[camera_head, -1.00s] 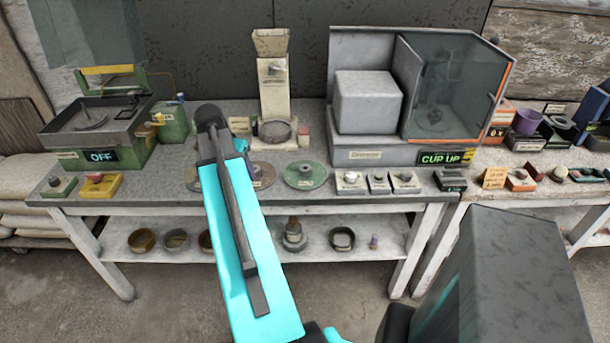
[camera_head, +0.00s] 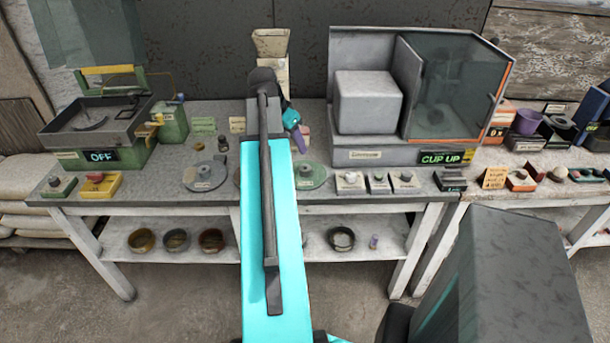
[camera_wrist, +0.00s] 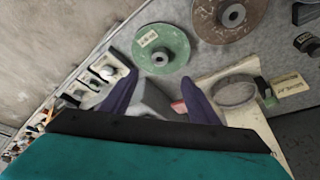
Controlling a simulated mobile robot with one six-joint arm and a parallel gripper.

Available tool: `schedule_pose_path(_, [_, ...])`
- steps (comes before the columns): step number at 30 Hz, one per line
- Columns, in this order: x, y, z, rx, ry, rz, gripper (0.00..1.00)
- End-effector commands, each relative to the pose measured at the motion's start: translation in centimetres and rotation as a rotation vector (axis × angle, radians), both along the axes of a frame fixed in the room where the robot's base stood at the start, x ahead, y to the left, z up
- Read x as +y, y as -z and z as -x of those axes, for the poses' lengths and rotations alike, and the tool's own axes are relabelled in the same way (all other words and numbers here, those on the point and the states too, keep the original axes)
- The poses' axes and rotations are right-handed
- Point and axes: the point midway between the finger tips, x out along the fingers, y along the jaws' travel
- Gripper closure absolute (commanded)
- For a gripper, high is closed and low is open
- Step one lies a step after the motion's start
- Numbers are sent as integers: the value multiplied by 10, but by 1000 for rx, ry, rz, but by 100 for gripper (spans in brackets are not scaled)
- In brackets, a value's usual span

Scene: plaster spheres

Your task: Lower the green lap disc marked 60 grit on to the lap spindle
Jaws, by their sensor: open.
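The green lap disc (camera_head: 314,176) lies flat on the bench, partly behind my arm in the head view. In the wrist view the green disc (camera_wrist: 176,47) shows a central hub and a pale label, too blurred to read. My gripper (camera_wrist: 162,80) is open and empty; its purple fingers point toward the green disc's side of the bench, and the disc lies beyond the fingertips, apart from them. The lap machine (camera_head: 78,140), marked OFF, stands at the left with a tray; the spindle in it is not clear at this size.
A grey disc (camera_head: 205,174) and a brown disc (camera_wrist: 230,20) lie beside the green one. A funnel stand (camera_head: 271,45) is behind my arm. A large grey cabinet (camera_head: 365,157) stands right, with small switch boxes (camera_head: 378,182) before it.

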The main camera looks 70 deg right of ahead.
Motion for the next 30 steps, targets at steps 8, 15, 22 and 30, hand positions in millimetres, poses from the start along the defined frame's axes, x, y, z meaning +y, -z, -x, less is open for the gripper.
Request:
schedule_pose_path(8, [-6, 15, 3, 1, -1, -1, 45])
schedule_pose_path(15, [-14, 37, 6, 1, 0, -3, 45])
schedule_pose_path(22, [-22, 58, 10, 0, 0, -1, 45])
schedule_pose_path(30, [-29, 77, 13, 0, -1, -1, 45])
